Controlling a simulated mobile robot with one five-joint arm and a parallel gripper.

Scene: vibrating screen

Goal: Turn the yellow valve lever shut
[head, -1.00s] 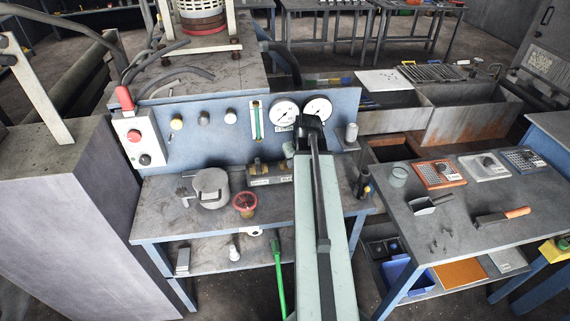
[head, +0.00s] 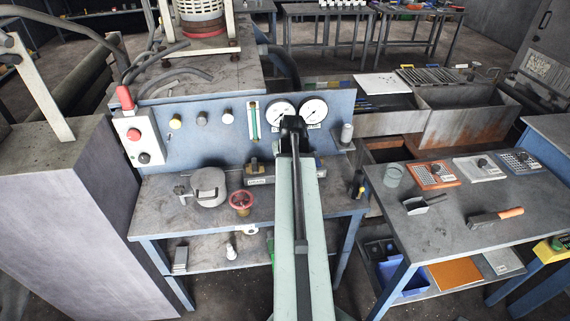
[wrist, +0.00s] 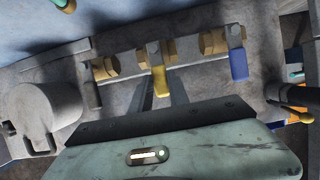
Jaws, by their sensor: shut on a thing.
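The yellow valve lever (wrist: 160,81) hangs from the middle brass valve of a row in the wrist view, pointing toward my gripper. A grey lever (wrist: 91,88) is to its left and a blue lever (wrist: 238,66) to its right. My gripper (wrist: 163,92) is shut on the yellow lever, its dark fingers close on either side of it. In the head view my arm (head: 298,220) reaches over the bench to the valve manifold (head: 262,179) and hides the yellow lever there.
A grey pot (head: 208,186) and a red handwheel-like piece (head: 241,202) stand left of my arm. A blue panel with two gauges (head: 314,111) rises behind. A dark upright bottle (head: 357,186) is to the right. A tool table (head: 440,235) stands farther right.

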